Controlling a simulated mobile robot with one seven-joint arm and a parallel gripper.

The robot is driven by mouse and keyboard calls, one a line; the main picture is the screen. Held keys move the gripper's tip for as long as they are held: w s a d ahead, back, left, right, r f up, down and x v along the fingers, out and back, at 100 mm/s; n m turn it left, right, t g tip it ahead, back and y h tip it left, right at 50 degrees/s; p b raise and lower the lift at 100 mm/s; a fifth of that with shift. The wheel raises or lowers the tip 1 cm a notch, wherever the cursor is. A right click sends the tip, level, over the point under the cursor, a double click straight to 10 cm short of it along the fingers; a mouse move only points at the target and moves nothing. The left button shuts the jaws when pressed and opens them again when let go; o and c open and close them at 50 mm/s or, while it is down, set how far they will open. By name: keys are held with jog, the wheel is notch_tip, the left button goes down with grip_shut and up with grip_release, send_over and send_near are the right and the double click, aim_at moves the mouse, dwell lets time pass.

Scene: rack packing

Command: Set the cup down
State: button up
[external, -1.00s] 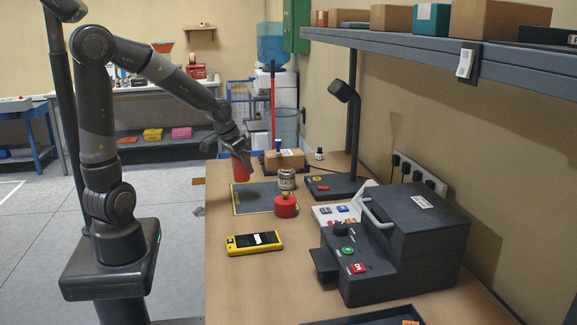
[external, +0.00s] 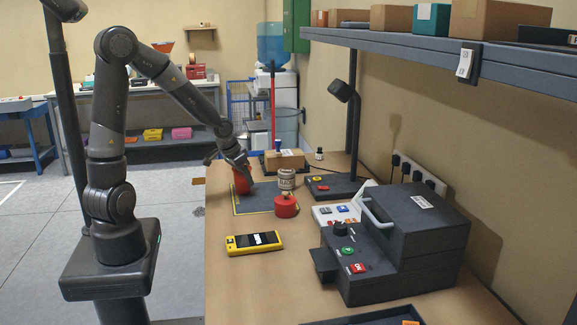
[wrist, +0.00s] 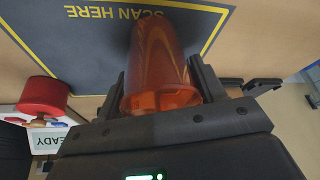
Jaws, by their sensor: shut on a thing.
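The cup (external: 242,180) is red-orange and see-through in the wrist view (wrist: 158,65). My gripper (external: 240,168) is shut on it, with one finger on each side of the cup in the wrist view (wrist: 160,82). The cup is over the dark scan mat (external: 258,204) with its yellow border. The mat's "SCAN HERE" lettering shows beside the cup in the wrist view (wrist: 85,30). I cannot tell whether the cup's base touches the mat.
A red round container (external: 286,206) and a grey jar (external: 286,179) stand by the mat's right side. A cardboard box (external: 284,160) is behind. A yellow handheld device (external: 254,242) lies in front. A dark machine (external: 400,245) fills the right side.

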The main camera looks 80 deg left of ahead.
jog(key=shift+f, duration=0.2)
jog(key=o, duration=1)
jog(key=shift+r, duration=0.15)
jog(key=v, duration=1.2)
jog(key=shift+s+d+r+m+t+h, duration=0.3)
jog(key=shift+s+d+r+m, duration=0.65)
jog(key=shift+s+d, duration=1.75)
jog(key=shift+s+d+r+m+t+h, duration=0.45)
jog(key=shift+s+d+r, duration=0.8)
jog(key=shift+d, duration=2.85)
jog(key=shift+s+d+r+m+t+h, duration=0.15)
jog(key=shift+s+d+r+m, duration=0.85)
jog(key=shift+s+d, duration=1.75)
jog(key=shift+w+d, duration=0.7)
